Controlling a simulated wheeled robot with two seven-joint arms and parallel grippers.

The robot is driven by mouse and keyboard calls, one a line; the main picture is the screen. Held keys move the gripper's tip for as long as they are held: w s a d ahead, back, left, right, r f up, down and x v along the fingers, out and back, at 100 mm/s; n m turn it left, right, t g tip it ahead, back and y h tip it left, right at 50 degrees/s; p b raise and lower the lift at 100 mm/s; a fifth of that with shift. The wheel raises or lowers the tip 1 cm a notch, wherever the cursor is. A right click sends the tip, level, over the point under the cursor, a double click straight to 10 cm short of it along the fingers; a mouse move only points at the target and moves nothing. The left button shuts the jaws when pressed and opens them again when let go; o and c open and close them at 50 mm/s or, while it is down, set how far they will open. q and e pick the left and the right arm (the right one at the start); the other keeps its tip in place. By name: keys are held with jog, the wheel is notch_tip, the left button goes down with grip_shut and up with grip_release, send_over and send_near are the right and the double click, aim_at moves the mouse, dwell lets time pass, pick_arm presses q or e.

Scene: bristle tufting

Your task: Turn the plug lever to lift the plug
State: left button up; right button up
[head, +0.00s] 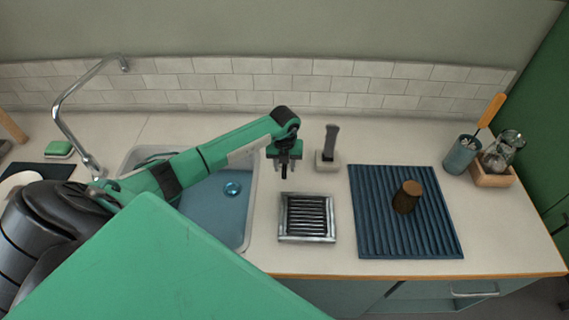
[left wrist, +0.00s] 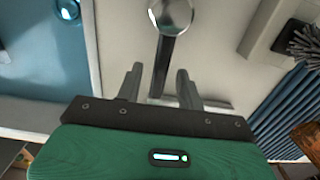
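The plug lever (left wrist: 168,20) is a silver round knob with a flat bar, in the left wrist view on the pale counter beside the sink. In the head view my gripper hides it. My left gripper (head: 284,172) points down over the counter at the sink's right edge. Its fingers (left wrist: 160,70) are open, one on each side of the lever's bar, with a gap showing on both sides. Whether they touch it below cannot be told. The plug (head: 232,188) is a small round shiny disc in the blue sink basin (head: 228,222); it also shows in the left wrist view (left wrist: 68,9).
A brush (head: 331,137) stands in a pale holder (head: 328,162) just right of the gripper. A metal drain rack (head: 306,239) lies in front. A tall faucet (head: 66,115) rises at the left.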

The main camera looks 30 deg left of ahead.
pick_arm(q)
grip_shut()
pick_arm(e)
jog(key=shift+s, duration=0.4)
